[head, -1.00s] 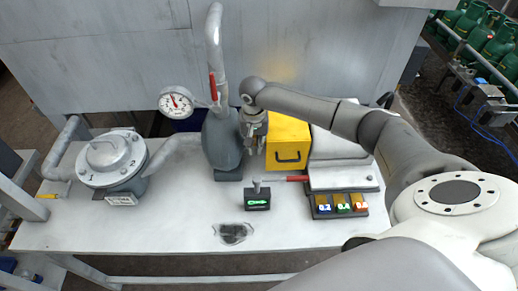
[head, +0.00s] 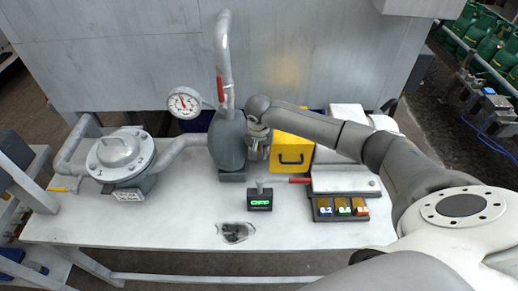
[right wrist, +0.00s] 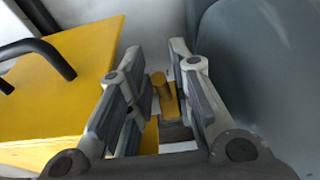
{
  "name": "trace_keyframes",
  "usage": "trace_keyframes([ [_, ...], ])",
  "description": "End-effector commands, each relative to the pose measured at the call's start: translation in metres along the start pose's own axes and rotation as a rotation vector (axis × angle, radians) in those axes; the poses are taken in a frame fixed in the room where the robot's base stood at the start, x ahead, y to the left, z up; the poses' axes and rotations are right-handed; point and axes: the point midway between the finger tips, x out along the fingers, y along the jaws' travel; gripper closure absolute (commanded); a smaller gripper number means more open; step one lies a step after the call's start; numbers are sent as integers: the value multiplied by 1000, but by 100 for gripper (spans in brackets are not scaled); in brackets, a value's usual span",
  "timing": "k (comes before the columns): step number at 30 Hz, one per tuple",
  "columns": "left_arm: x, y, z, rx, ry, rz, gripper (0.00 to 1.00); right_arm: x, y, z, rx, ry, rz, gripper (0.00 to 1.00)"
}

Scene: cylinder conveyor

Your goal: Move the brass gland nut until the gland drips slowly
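The brass gland nut appears to be the small brass piece (right wrist: 167,95) between the fingers of my right gripper in the right wrist view. A narrow gap seems to show beside it, so the fingers look open around it rather than clamped. In the head view my right gripper (head: 258,148) is at the right side of the grey rounded body (head: 227,142), hiding the nut. A small black display (head: 260,200) in front shows a short green word, too small to read surely. My left gripper is not in view.
A yellow box (head: 292,150) with a black handle stands right of my gripper. A red-handled lever (head: 289,181) lies in front, beside numbered colored blocks (head: 341,208). A gauge (head: 184,102) and a round flanged vessel (head: 120,155) stand left. The bench front has a dark drain-like patch (head: 235,232).

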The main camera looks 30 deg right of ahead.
Motion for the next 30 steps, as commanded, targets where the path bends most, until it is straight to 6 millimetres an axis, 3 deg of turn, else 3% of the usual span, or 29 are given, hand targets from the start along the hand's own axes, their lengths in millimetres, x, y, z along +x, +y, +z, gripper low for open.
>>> trace_keyframes([
  [3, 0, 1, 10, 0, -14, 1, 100, 0, 0, 0, 0, 0, 0, 79],
  [8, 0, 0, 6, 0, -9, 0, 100, -10, 0, 0, -1, 0, -2, 79],
  [21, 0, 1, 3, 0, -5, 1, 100, -96, 0, -1, -1, 3, -3, 79],
  [30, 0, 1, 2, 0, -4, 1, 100, -120, 0, 0, 1, 0, 1, 79],
])
